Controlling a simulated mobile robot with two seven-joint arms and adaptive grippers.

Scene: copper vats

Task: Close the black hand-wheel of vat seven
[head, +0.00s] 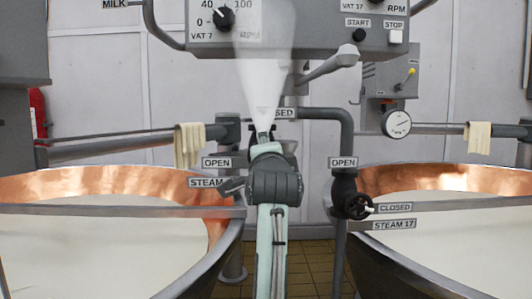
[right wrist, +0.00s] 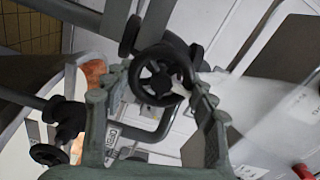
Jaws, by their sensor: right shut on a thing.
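Vat seven (head: 62,183) is the copper-rimmed vat on the left of the head view, with pale liquid inside. Its black hand-wheel (right wrist: 148,92) shows in the right wrist view, spoked, with a white pointer (right wrist: 180,84) at its right side. My right gripper (right wrist: 156,80) has a finger on each side of this wheel and is shut on it. In the head view my right arm hides the wheel, beside the OPEN label (head: 217,163) and STEAM label (head: 206,183); a partly covered CLOSED label (head: 286,113) is above. My left gripper is not in view.
A second vat (head: 450,178) stands on the right, with its own black hand-wheel (head: 357,206), its pointer towards CLOSED. Grey pipes and rails run around both. A control box (head: 300,30) hangs overhead, partly behind a pale translucent plume (head: 264,65). Tiled floor shows between the vats.

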